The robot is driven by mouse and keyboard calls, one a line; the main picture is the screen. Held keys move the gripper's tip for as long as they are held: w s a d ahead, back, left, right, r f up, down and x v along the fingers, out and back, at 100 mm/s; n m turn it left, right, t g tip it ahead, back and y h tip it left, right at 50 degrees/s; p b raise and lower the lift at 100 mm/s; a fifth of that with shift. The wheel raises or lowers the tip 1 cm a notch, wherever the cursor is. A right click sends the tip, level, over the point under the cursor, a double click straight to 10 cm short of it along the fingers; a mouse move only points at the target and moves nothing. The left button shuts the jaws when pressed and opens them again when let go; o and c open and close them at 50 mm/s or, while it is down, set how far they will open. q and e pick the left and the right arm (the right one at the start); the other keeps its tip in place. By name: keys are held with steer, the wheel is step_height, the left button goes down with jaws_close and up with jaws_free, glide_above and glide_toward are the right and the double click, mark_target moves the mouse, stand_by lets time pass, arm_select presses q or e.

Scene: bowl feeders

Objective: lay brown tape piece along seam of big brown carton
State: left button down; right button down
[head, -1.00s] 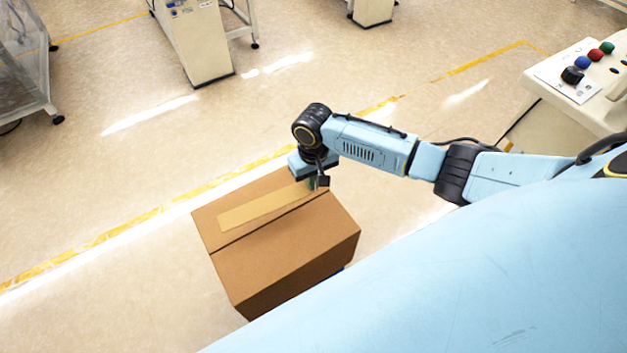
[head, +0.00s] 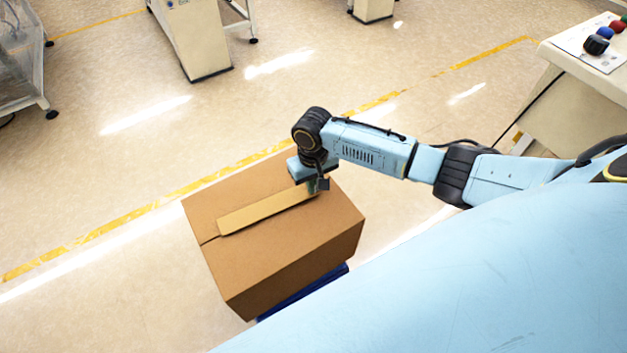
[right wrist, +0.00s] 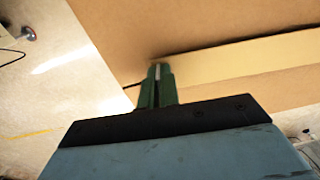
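The big brown carton (head: 290,255) is closed, with a dark seam across its top. The brown tape piece (head: 262,212), a long flat light-tan strip, lies over the seam line, nearly parallel to it. A short bit of seam shows past its left end. My right gripper (head: 314,186) is shut on the tape's right end. In the right wrist view the narrow green fingers (right wrist: 158,72) meet at the end of the tape (right wrist: 235,60), and a dark line runs along one tape edge. I cannot tell whether the tape touches the carton (right wrist: 200,22). My left gripper is not in view.
A blue support (head: 305,292) shows under the carton. A control desk with coloured knobs (head: 597,45) stands at the right. A pale machine cabinet (head: 195,45) and a cart (head: 30,75) stand at the back left. Floor beyond the carton is clear.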

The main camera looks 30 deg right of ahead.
stand_by(0.7)
steer(key=shift+s+f+p, duration=0.1)
steer(key=shift+s+p, duration=0.05)
steer(key=shift+p, duration=0.4)
steer(key=shift+f, duration=0.25)
steer(key=c, duration=1.6)
jaws_free()
steer(key=shift+o, duration=0.2)
step_height(320, 180, up, 13)
steer(key=p, duration=0.3)
steer(key=shift+r, duration=0.2)
